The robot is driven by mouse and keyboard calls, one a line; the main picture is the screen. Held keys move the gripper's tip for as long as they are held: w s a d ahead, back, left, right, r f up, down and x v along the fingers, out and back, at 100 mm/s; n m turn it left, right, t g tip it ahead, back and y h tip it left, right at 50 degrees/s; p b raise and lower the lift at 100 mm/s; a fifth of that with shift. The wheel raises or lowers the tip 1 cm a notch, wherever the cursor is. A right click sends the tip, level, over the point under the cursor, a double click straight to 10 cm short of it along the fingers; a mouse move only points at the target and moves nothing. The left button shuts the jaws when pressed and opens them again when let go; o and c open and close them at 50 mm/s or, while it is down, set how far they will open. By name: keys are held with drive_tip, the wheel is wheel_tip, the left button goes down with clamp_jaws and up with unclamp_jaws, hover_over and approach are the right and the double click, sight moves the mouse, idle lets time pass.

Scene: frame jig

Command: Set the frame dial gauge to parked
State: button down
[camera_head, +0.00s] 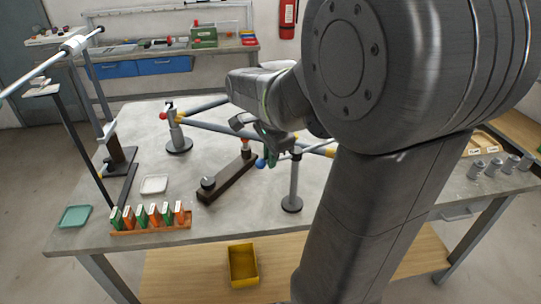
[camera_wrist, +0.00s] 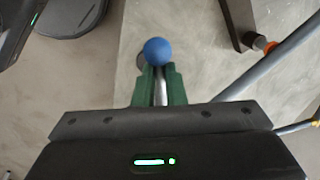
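A lever with a blue ball end (camera_head: 261,163) shows beside a grey post (camera_head: 293,185) on the table. I take it to be the dial gauge's arm; no dial face is visible. In the wrist view the blue ball (camera_wrist: 158,51) lies just beyond my green fingertips, and its silver rod (camera_wrist: 160,88) runs back between them. My gripper (camera_head: 269,154) also shows in the wrist view (camera_wrist: 160,80), its fingers close against both sides of the rod, apparently shut on it. The lever's pivot is hidden behind my gripper and arm.
Grey frame tubes (camera_head: 225,128) with yellow joints cross behind my gripper. A dark bar with knobs (camera_head: 229,180) lies left. An orange rack of clips (camera_head: 150,229) stands at the front left edge. Small grey cylinders (camera_head: 493,169) stand right. A yellow bin (camera_head: 243,264) sits below.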

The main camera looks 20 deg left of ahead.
drive_tip(key=shift+w+a, duration=0.1)
idle(0.3)
drive_tip(key=w+a+m+h, duration=0.1)
drive_tip(key=w+a+m, duration=0.2)
drive_tip(key=m, duration=0.7)
drive_tip(key=shift+w+t+h+p, duration=0.3)
drive_tip(key=shift+w+t+p, duration=0.15)
drive_tip(key=shift+w, duration=0.9)
drive_tip(key=shift+a, duration=0.1)
drive_tip(key=c, duration=1.5)
unclamp_jaws()
drive_tip(key=shift+r, duration=0.1)
wheel_tip(320, 180, up, 13)
drive_tip(key=s, duration=0.2)
drive_tip(key=shift+s+r, duration=0.15)
drive_tip(key=shift+r, duration=0.05)
